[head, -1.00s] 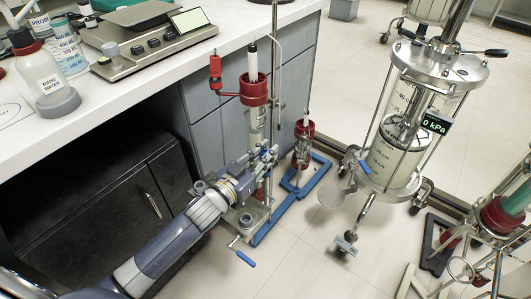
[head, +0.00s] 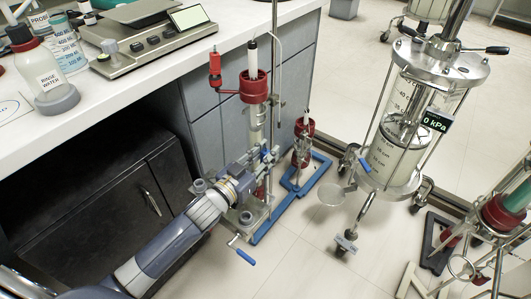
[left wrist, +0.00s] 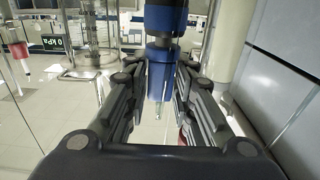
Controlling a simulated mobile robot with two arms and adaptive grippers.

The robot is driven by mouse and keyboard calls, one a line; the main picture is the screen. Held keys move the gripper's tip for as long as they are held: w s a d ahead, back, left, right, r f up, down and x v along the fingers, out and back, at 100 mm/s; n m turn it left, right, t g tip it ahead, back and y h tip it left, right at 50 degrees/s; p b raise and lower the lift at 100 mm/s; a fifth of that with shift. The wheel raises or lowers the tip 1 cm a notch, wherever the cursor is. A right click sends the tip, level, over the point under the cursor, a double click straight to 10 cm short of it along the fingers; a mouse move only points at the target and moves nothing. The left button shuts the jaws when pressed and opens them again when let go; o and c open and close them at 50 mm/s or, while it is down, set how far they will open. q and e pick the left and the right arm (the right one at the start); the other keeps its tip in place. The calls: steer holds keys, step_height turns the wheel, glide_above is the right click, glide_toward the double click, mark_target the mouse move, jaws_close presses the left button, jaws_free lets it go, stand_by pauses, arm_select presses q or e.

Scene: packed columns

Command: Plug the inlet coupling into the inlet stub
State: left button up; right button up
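My left gripper (head: 268,158) is low in front of the tall, red-collared glass column (head: 255,88), near its clamps. In the left wrist view, its dark fingers stand on both sides of a blue, upright fitting (left wrist: 162,72), apparently the inlet coupling, and look closed against it. A thin pale tip (left wrist: 157,110) points down below the blue body. In the head view the coupling is mostly hidden by the gripper. A red side fitting (head: 215,64) stands on a short arm off the column's collar. I cannot tell which part is the inlet stub. My right gripper is out of view.
A bench (head: 110,90) with a balance (head: 150,42) and a rinse bottle (head: 48,78) lies left. A black cabinet (head: 85,205) is below. A smaller red-collared column (head: 303,128) stands behind. A wheeled column with a kPa display (head: 436,121) stands right. Some floor between is clear.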

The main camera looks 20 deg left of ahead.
arm_select(q)
steer(key=shift+o, duration=0.6)
steer(key=v, duration=1.2)
